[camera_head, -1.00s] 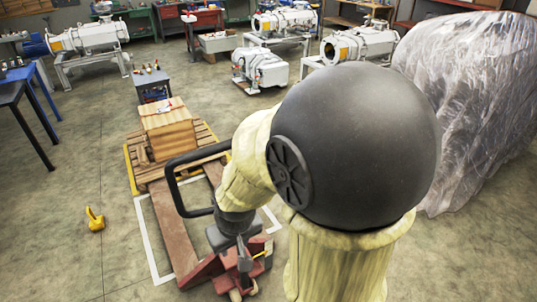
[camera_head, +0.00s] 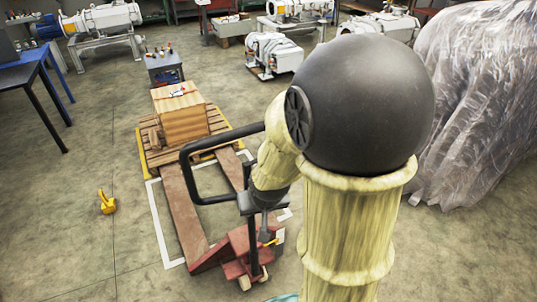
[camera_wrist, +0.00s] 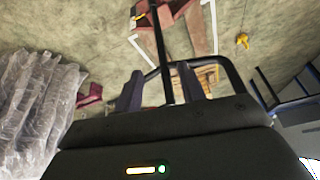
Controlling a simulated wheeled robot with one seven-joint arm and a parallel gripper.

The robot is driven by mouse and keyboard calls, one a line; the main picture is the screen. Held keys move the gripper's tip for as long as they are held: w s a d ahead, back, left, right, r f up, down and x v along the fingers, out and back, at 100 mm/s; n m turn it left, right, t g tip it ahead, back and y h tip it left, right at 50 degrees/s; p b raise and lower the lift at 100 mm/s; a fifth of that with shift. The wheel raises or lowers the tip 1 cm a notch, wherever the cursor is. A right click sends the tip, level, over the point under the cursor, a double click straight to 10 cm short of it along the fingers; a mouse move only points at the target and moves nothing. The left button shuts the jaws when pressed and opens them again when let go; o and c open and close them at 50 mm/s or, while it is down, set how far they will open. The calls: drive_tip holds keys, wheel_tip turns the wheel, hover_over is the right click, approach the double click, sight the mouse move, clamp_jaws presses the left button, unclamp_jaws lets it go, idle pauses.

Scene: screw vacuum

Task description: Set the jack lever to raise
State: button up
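The pallet jack has a red base (camera_head: 238,252) and a black loop handle (camera_head: 190,172) on an upright black shaft. In the wrist view, the handle loop (camera_wrist: 240,82) and shaft (camera_wrist: 162,45) are seen from above. A small yellow piece shows by the shaft in the head view (camera_head: 271,242); I cannot tell whether it is the jack lever. My gripper (camera_wrist: 162,88) is open, its two dark fingers apart with the shaft appearing between them. I cannot tell whether they touch it. In the head view my gripper (camera_head: 258,200) is beside the handle, partly hidden by my arm.
The forks reach toward a wooden pallet (camera_head: 155,157) bearing a wooden crate (camera_head: 184,122). A yellow object (camera_head: 106,203) lies on the floor at left. A plastic-wrapped bulk (camera_head: 480,110) stands at right. A blue table (camera_head: 35,68) is at upper left.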

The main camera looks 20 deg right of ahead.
drive_tip(key=w+d+f+m+t+b, duration=0.4)
drive_tip(key=w+d+f+m+t, duration=0.25)
drive_tip(key=w+d, duration=0.25)
drive_tip(key=s+d+m+t+y+b, duration=0.1)
drive_tip(key=d+m+t+b, duration=0.2)
drive_tip(key=m, duration=0.6)
drive_tip(key=d+t, duration=0.2)
drive_tip(key=t, duration=0.1)
drive_tip(key=shift+s+d+r+t, duration=0.25)
drive_tip(key=shift+d+r+t, duration=0.05)
drive_tip(key=shift+d+t, duration=0.1)
drive_tip(key=shift+w+b, duration=0.1)
drive_tip(key=shift+b, duration=0.2)
